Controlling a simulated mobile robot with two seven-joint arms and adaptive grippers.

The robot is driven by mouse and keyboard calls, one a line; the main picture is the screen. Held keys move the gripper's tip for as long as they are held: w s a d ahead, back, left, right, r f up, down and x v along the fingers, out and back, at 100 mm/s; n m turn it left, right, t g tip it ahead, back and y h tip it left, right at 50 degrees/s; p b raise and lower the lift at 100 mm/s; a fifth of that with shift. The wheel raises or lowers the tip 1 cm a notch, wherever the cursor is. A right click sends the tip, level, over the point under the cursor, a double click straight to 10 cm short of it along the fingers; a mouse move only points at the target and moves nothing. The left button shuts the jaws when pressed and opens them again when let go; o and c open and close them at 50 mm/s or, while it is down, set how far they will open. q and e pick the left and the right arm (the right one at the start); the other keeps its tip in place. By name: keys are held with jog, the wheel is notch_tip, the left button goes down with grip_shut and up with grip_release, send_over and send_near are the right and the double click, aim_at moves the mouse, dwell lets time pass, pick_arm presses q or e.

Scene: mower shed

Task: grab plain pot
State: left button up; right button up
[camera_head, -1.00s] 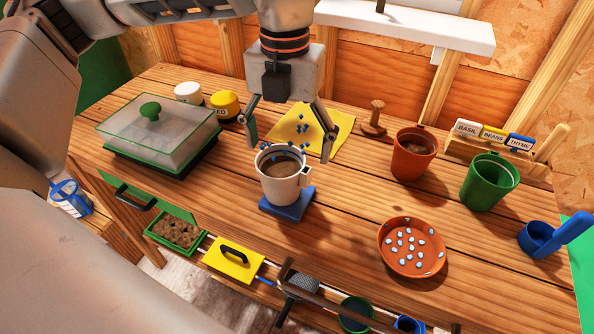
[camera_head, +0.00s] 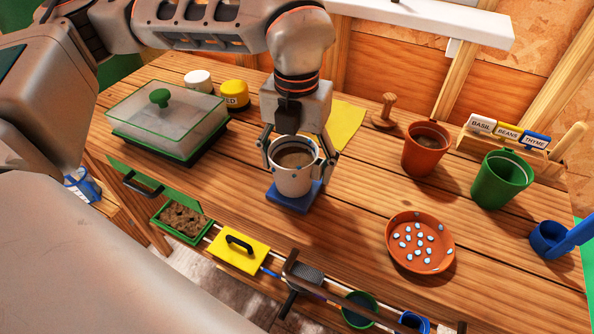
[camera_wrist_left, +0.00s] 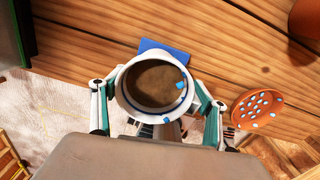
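A white pot (camera_head: 292,182) full of brown soil stands upright on a small blue mat (camera_head: 287,203). It is the pot at my gripper and I take it as the plain pot. A few blue bits lie at its rim; it also shows in the wrist view (camera_wrist_left: 153,82). My left gripper (camera_head: 297,168) has one finger on each side of the pot. In the wrist view both finger pads (camera_wrist_left: 156,92) seem to touch its sides, so it looks shut on the pot. The pot sits on the mat, not visibly lifted. My right gripper is not in view.
A terracotta pot (camera_head: 422,148), a green pot (camera_head: 502,180) and an orange dish of pale pellets (camera_head: 392,249) stand to the right. A lidded tray (camera_head: 168,122) stands left. A yellow sheet (camera_head: 347,122) lies behind the gripper. Bare bench lies between the pot and dish.

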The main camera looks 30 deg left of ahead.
pick_arm(q)
jog(key=c, duration=0.5)
jog(key=shift+o, duration=0.2)
jog(key=shift+r, duration=0.25)
